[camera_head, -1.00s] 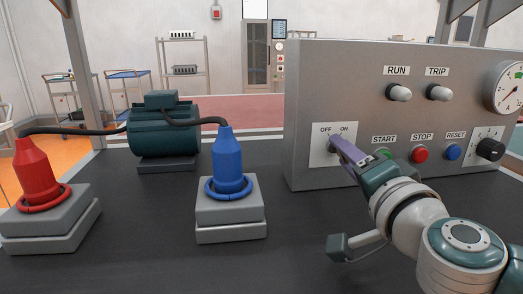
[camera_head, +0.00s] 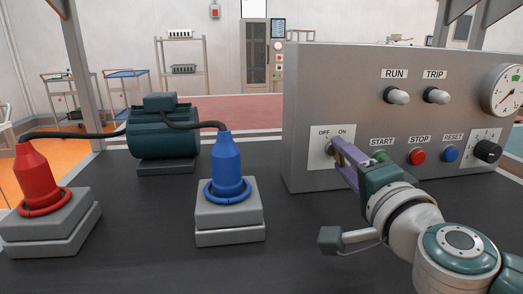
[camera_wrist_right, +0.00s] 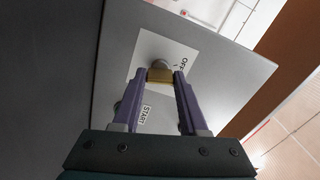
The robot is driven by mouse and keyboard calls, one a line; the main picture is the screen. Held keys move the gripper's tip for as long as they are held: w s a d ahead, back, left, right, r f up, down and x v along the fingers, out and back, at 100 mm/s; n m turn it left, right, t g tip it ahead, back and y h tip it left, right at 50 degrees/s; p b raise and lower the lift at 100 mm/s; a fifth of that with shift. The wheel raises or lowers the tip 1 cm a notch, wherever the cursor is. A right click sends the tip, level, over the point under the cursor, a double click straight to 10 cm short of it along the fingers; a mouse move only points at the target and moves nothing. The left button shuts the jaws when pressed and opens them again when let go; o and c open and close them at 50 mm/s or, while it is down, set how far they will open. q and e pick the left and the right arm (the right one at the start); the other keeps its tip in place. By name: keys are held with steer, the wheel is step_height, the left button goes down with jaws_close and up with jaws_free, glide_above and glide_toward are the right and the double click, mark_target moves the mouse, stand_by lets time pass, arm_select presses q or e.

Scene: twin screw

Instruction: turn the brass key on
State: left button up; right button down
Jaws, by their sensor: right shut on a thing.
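The brass key (camera_wrist_right: 160,75) sits in its switch on the white OFF/ON plate (camera_head: 321,148) at the left of the grey control panel (camera_head: 305,100). My right gripper (camera_head: 335,146) reaches the switch from the right, and its purple fingers cover most of the key in the head view. In the right wrist view my right gripper (camera_wrist_right: 164,76) has its fingertips on either side of the key, shut on it. The exact angle of the key is hard to tell. My left gripper is not in view.
The panel also carries RUN (camera_head: 397,96) and TRIP lamps, START, STOP (camera_head: 417,157) and RESET (camera_head: 451,154) buttons, a black knob (camera_head: 487,151) and a gauge. A blue plug (camera_head: 227,165), a red plug (camera_head: 33,175) and a green motor (camera_head: 163,132) stand on the dark table.

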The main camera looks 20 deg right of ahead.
steer(key=m, duration=0.4)
steer(key=shift+m, duration=0.3)
steer(key=m, duration=0.4)
steer(key=shift+f, duration=0.1)
steer(key=shift+m, duration=0.4)
steer(key=shift+c, duration=2.2)
jaws_free()
steer(key=v, duration=1)
